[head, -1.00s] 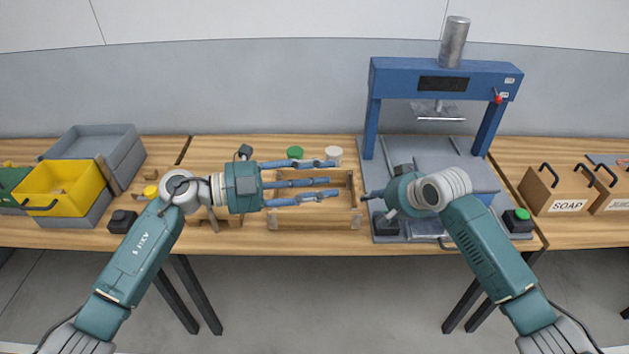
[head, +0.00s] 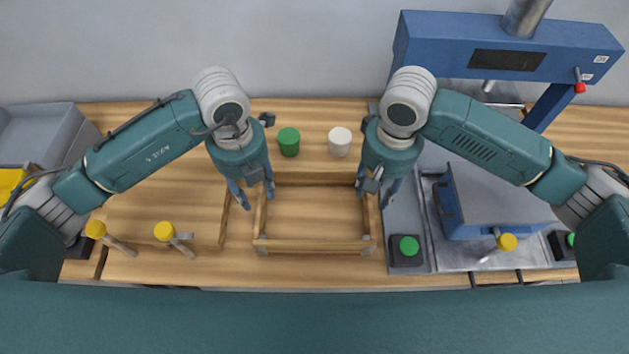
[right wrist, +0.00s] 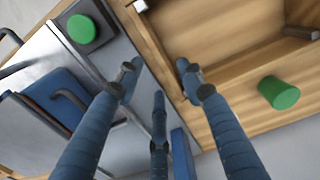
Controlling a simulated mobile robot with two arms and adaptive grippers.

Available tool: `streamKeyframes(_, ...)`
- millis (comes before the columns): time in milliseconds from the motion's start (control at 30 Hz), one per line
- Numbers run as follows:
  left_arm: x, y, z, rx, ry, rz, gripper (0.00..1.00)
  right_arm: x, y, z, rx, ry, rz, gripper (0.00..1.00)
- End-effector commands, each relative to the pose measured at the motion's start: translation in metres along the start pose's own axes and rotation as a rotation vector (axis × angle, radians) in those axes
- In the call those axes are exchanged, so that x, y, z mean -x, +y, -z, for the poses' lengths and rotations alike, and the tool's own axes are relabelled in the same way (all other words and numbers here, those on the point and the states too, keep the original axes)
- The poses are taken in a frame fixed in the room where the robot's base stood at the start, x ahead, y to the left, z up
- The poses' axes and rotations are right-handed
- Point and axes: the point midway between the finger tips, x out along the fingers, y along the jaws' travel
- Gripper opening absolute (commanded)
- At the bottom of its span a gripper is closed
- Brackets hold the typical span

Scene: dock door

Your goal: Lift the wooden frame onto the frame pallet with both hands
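The wooden frame (head: 312,246), an open rectangle of light wood, lies on the bench between my two arms. My left gripper (head: 251,199) points down at its left side, its fingers spread either side of that wall. My right gripper (head: 377,196) points down at the right side. In the right wrist view, its open fingers (right wrist: 158,82) stand either side of the frame's wall (right wrist: 160,55), with gaps visible. Left of the frame is a low wooden piece (head: 165,218); I cannot tell whether it is the frame pallet.
A green cup (head: 289,141) and a white cup (head: 340,141) stand behind the frame. A green button box (head: 405,254) and the blue press (head: 500,48) are at the right. Yellow-topped pegs (head: 166,231) are at the left.

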Motion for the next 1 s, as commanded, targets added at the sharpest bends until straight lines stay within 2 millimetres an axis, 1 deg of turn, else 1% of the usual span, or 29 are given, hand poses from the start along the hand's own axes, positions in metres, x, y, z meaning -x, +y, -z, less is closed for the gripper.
streamKeyframes(100,0.000,0.005,0.000,0.001,-0.007,-0.022,0.39,0.000,0.002,-0.004,0.002,-0.008,-0.011,0.39)
streamKeyframes(367,-0.001,0.005,0.000,0.002,-0.006,-0.020,0.39,0.000,0.002,-0.004,0.002,-0.008,-0.010,0.39)
streamKeyframes(467,-0.005,0.005,0.000,0.002,-0.005,-0.020,0.39,-0.005,0.002,-0.004,0.002,-0.009,-0.010,0.39)
streamKeyframes(567,-0.016,0.005,0.001,0.003,-0.002,-0.020,0.39,-0.016,0.002,-0.005,0.002,-0.010,-0.011,0.39)
streamKeyframes(800,-0.059,0.006,0.002,0.003,-0.001,-0.020,0.39,-0.059,0.003,-0.005,0.002,-0.010,-0.011,0.39)
streamKeyframes(1000,-0.090,0.006,0.000,0.003,-0.004,-0.019,0.39,-0.090,0.003,-0.005,0.003,-0.009,-0.010,0.39)
